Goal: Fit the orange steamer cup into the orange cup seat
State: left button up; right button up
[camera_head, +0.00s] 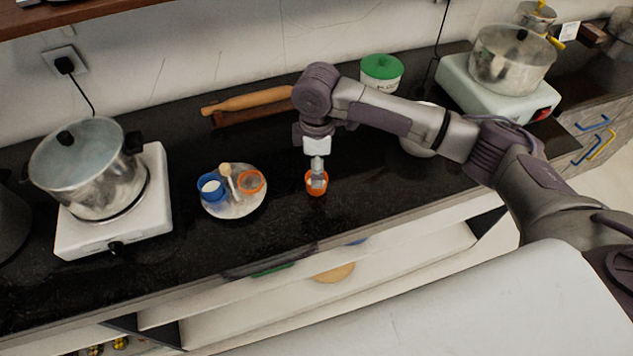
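The orange steamer cup (311,188) is in the middle of the counter, right of the plate. My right gripper (317,180) points straight down at it, with its narrow fingertips at the cup and looking closed on its wall. Whether the cup touches the counter is hard to tell. The orange cup seat (251,181) looks like an orange ring on the right part of a round light plate (236,210). The seat is left of the gripper and apart from the cup. My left gripper is not in view.
A blue cup (211,188) and a small wooden-headed tool (227,174) share the plate. A pot (88,170) on a white stove stands left. A rolling pin (249,101) and a green-lidded container (381,70) are behind. Counter between plate and cup is clear.

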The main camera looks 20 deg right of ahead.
notch_tip(320, 180, down, 5)
jog(key=shift+f+p, duration=0.15)
jog(key=shift+p, duration=0.3)
jog(key=c, duration=1.1)
